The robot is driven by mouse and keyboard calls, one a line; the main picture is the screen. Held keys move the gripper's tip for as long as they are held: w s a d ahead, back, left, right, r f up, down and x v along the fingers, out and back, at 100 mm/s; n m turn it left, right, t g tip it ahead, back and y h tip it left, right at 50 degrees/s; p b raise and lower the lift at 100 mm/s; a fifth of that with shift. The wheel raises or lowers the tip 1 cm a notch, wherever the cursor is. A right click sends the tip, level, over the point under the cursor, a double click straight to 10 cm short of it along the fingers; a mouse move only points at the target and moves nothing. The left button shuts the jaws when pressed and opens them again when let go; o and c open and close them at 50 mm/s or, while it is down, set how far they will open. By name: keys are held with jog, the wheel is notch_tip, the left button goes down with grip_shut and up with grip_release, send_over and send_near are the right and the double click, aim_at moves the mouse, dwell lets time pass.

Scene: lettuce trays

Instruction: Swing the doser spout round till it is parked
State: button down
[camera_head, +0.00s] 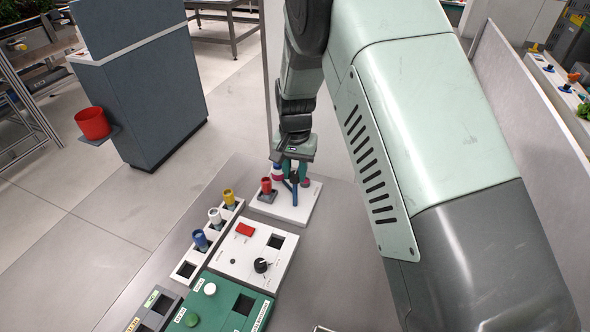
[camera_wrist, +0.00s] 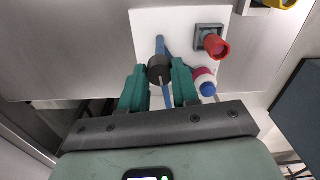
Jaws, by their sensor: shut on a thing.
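The doser stands on a white plate (camera_head: 300,208) on the grey bench. Its blue spout (camera_head: 294,187) shows below my gripper (camera_head: 292,173). In the wrist view the blue spout (camera_wrist: 160,44) runs along the white plate (camera_wrist: 145,28) under a round black knob (camera_wrist: 159,69). The green fingers of my gripper (camera_wrist: 160,86) are shut on the knob, one on each side. A red cup (camera_wrist: 217,47) sits in a grey square holder (camera_wrist: 202,30) beside the spout; it also shows in the head view (camera_head: 266,185). The fingers hide part of the spout.
A magenta, white and blue piece (camera_wrist: 205,82) is close to the right finger. A white tray with yellow, white and blue cups (camera_head: 200,240), a white box with a dial (camera_head: 262,265) and a green panel (camera_head: 225,305) stand nearer. Bare bench lies to their right.

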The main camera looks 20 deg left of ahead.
jog(key=shift+m, duration=0.6)
jog(key=c, duration=0.8)
grip_release()
jog(key=shift+r, duration=0.1)
jog(key=shift+r, duration=5.35)
